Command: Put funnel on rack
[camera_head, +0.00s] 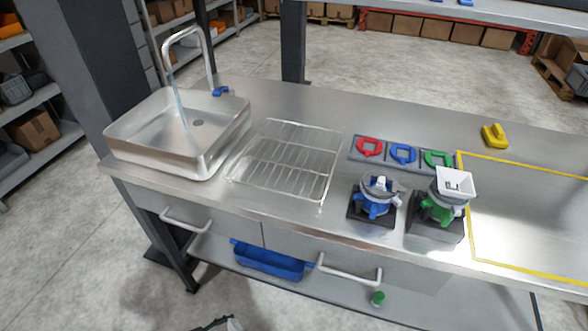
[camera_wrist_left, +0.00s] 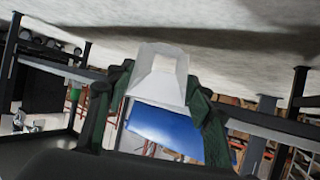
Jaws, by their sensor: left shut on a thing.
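In the left wrist view my left gripper (camera_wrist_left: 158,100) is shut on a white funnel (camera_wrist_left: 160,68), held between its two dark green fingers. In the head view only a small part of this gripper (camera_head: 222,324) shows at the bottom edge, in front of the counter. The wire rack (camera_head: 288,155) lies flat and empty on the counter, right of the sink. Another white square funnel (camera_head: 456,181) sits on top of the green dispenser (camera_head: 438,211). My right gripper is not in view.
The sink (camera_head: 150,155) with a tall faucet (camera_head: 205,55) is left of the rack. A blue dispenser (camera_head: 372,208) stands right of it, before a tray with red, blue and green rings (camera_head: 403,153). A yellow object (camera_head: 495,136) lies farther back. A blue bin (camera_head: 268,261) sits below.

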